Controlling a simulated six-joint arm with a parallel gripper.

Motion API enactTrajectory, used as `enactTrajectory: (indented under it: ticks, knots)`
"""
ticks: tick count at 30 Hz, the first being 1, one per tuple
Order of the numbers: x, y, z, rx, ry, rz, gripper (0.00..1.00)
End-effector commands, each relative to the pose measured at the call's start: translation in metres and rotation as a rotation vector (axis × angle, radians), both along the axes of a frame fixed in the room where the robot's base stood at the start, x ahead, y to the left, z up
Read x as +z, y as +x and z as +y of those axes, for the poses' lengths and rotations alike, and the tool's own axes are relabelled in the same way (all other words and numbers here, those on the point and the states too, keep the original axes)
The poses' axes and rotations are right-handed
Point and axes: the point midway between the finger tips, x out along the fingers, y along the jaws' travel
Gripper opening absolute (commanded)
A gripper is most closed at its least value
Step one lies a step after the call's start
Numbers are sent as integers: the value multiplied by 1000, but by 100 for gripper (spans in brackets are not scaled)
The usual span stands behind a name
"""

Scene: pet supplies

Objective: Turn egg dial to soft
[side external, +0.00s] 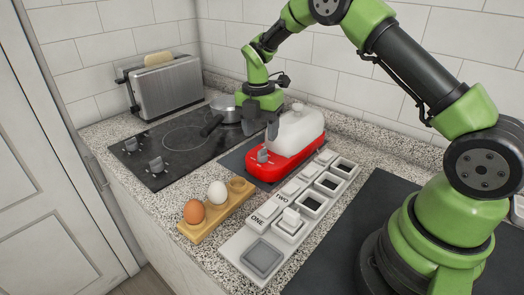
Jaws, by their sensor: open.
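The red egg cooker (285,161) with a white translucent lid (297,131) stands on a dark mat in the middle of the counter. Its small grey dial (263,155) is on the red front panel at the left end. White marks beside the dial are too small to read. My gripper (261,134) is open, pointing down just above the dial and beside the lid's left end. It appears empty. I cannot tell whether a fingertip touches the dial.
A wooden holder (238,188) carries a brown egg (194,211) and a white egg (217,192). A white switch panel (240,246) lies in front. A pot (226,108) sits on the black cooktop (150,177), with a toaster (169,88) behind.

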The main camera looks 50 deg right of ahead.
Motion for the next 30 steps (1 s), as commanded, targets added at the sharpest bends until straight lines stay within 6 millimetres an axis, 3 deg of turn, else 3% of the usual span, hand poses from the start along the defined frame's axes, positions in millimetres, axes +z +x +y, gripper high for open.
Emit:
enactTrajectory:
  ticks: [3, 9, 21, 22, 28, 30]
  knots:
    - [-25, -2, 0, -1, 1, 5, 53]
    - [-53, -3, -1, -2, 0, 2, 53]
    - [-63, -3, -1, -3, 0, -1, 53]
    - [-63, -3, -1, -3, 0, -1, 51]
    - [-62, -3, -1, -3, 0, -1, 5]
    - [-62, -3, -1, -3, 0, -1, 3]
